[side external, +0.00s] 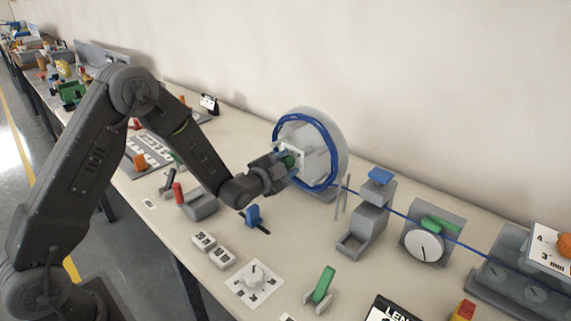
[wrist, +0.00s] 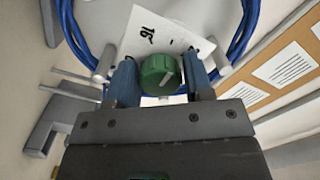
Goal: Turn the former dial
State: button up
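The former is a large pale round disc (side external: 327,142) standing upright near the wall, with blue cable (side external: 335,178) looped around it. Its dial is a green knob with a pale pointer line, seen in the wrist view (wrist: 159,74) in front of a white card (wrist: 165,38) that reads "16". My gripper (wrist: 160,75) is at the dial, with one blue-grey finger on each side of the knob. The fingers stand apart, and I cannot tell whether they touch it. In the side view my gripper (side external: 287,163) partly hides the green dial.
To the right stand a grey post with a blue top (side external: 380,176) and a gauge with a white dial (side external: 424,246), with the blue cable running past. A white knob plate (side external: 254,284), a blue slider (side external: 254,216) and a red-handled lever (side external: 178,193) are nearer the front.

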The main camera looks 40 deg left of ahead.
jog(key=c, duration=0.6)
jog(key=shift+n, duration=2.8)
jog(key=o, duration=0.9)
jog(key=shift+o, duration=0.2)
